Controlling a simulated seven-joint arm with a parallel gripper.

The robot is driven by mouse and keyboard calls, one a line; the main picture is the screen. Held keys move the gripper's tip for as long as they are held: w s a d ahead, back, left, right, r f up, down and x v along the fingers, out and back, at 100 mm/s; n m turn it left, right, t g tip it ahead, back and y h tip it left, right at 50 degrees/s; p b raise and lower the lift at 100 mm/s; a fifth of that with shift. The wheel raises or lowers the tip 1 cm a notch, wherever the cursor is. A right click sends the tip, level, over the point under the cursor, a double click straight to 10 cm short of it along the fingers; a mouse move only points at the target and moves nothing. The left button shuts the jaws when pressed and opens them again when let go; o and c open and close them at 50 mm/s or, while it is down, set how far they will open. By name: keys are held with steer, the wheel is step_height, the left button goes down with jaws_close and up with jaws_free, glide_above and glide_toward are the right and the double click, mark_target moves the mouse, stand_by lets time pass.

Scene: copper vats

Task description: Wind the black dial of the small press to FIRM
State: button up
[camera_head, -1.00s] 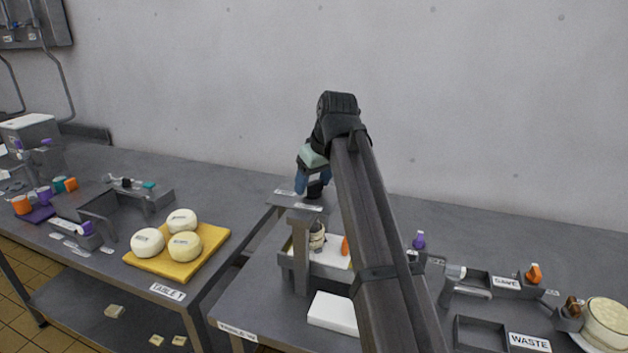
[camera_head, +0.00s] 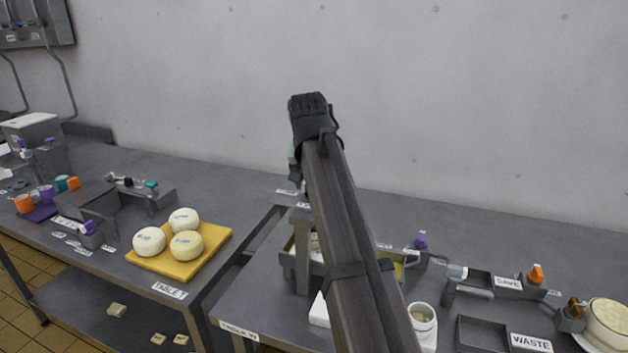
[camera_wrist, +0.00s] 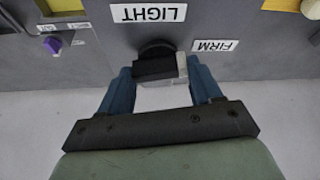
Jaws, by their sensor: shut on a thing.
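In the wrist view, my gripper (camera_wrist: 160,92) has its two blue fingers shut on the black dial (camera_wrist: 155,62) of the small press, one finger on each side. A pale grey block face shows beside the right finger. The LIGHT label (camera_wrist: 148,13) is straight above the dial in the picture and the FIRM label (camera_wrist: 215,45) is to its right; both read upside down. I cannot tell exactly where the dial points. In the head view, my arm hides the dial and most of the gripper.
In the wrist view, a purple knob (camera_wrist: 52,45) sits left of the dial. In the head view, a white jar (camera_head: 421,325) stands right of my arm, near a WASTE tray (camera_head: 482,334). Several cheeses lie on a yellow board (camera_head: 205,254) at left. The wall is close behind.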

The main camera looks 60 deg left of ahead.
steer(key=shift+m, duration=0.3)
steer(key=o, duration=1.1)
steer(key=shift+c, duration=0.2)
steer(key=v, duration=1.3)
steer(key=shift+r, duration=0.4)
